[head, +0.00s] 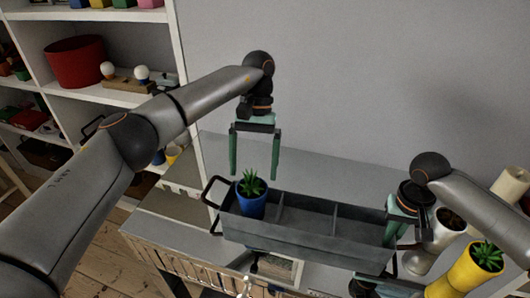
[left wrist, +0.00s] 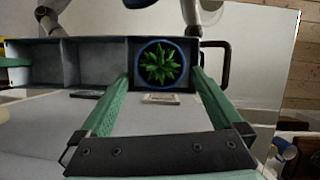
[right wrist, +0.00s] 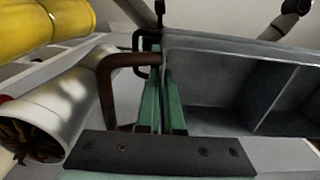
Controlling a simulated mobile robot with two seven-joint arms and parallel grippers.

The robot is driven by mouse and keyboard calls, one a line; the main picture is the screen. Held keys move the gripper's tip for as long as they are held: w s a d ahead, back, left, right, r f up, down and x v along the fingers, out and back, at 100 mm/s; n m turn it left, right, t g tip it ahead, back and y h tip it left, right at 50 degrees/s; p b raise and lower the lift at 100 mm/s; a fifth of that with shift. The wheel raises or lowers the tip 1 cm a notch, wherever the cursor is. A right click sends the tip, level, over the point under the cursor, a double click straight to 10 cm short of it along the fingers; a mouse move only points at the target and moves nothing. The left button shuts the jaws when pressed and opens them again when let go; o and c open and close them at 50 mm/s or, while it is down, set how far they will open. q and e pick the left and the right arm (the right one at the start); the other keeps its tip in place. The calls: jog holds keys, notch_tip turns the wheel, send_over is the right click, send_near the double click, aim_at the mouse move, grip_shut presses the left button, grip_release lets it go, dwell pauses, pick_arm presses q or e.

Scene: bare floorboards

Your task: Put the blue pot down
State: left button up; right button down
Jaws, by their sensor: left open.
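The blue pot (head: 251,204) with a spiky green plant stands upright in the left end compartment of a long grey tray (head: 305,238). Its base is hidden by the tray's front wall. In the left wrist view the pot's round blue rim (left wrist: 139,66) shows from above. My left gripper (head: 254,177) is open and points down, its fingers above and around the pot's place, apart from it. My right gripper (head: 398,232) is at the tray's right end by its handle. In the right wrist view its fingers (right wrist: 163,95) are close together on the tray's end wall.
The tray stands on a grey counter (head: 320,172); its middle and right compartments look empty. A shelf (head: 110,95) stands at the left. The counter behind the tray is clear.

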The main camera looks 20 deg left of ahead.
pick_arm(q)
jog(key=shift+v, duration=1.75)
pick_arm(e)
jog(key=c, duration=1)
grip_release()
notch_tip(320, 180, up, 12)
jog(key=shift+f, duration=0.1)
